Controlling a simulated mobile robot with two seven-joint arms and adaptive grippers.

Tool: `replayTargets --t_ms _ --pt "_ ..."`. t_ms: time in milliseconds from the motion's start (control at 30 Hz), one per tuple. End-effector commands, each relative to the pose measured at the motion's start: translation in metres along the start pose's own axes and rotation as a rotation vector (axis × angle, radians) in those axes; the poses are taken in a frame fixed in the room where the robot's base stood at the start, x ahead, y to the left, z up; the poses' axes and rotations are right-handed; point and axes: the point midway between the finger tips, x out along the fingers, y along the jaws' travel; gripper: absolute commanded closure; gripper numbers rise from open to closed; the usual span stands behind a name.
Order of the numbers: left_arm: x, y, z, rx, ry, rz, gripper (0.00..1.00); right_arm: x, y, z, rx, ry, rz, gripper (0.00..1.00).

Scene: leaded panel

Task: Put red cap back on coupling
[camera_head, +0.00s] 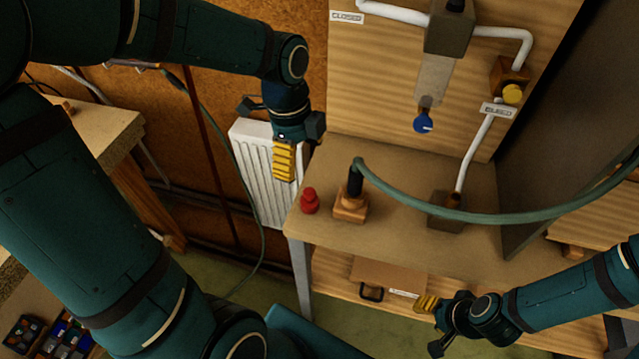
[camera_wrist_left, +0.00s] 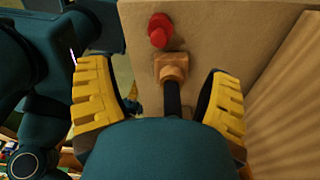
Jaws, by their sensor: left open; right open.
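The red cap (camera_head: 309,201) stands on the bench top near its left front corner; it also shows in the left wrist view (camera_wrist_left: 160,29). The brass coupling (camera_head: 350,206) is on the bench just right of it, with the black end (camera_head: 355,178) of a green hose standing in it. The coupling also shows in the left wrist view (camera_wrist_left: 171,66). My left gripper (camera_head: 284,172) is open and empty, above and left of the cap, its yellow fingers apart in the wrist view (camera_wrist_left: 158,85). My right gripper (camera_head: 428,303) is open, low before the bench front.
The green hose (camera_head: 470,213) arcs across the bench to the right. A pipe panel behind has a blue knob (camera_head: 423,124) and a yellow knob (camera_head: 512,94). A white radiator (camera_head: 262,180) stands left of the bench.

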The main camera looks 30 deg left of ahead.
Motion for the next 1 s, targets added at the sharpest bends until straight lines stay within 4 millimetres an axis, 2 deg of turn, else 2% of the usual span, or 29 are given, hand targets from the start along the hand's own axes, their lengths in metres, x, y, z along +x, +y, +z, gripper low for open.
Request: replayTargets --t_ms 400,667,1000 --pt "0.072 0.000 0.000 -0.001 0.001 0.005 0.20 0.019 0.007 0.003 -0.003 -0.003 0.000 0.54" --pt "0.089 0.000 0.000 -0.001 0.000 0.004 0.20 0.024 0.009 0.002 -0.003 0.000 0.000 0.54" --pt "0.133 -0.004 0.000 0.000 0.001 0.003 0.20 0.040 0.015 0.000 -0.004 0.008 0.000 0.54"
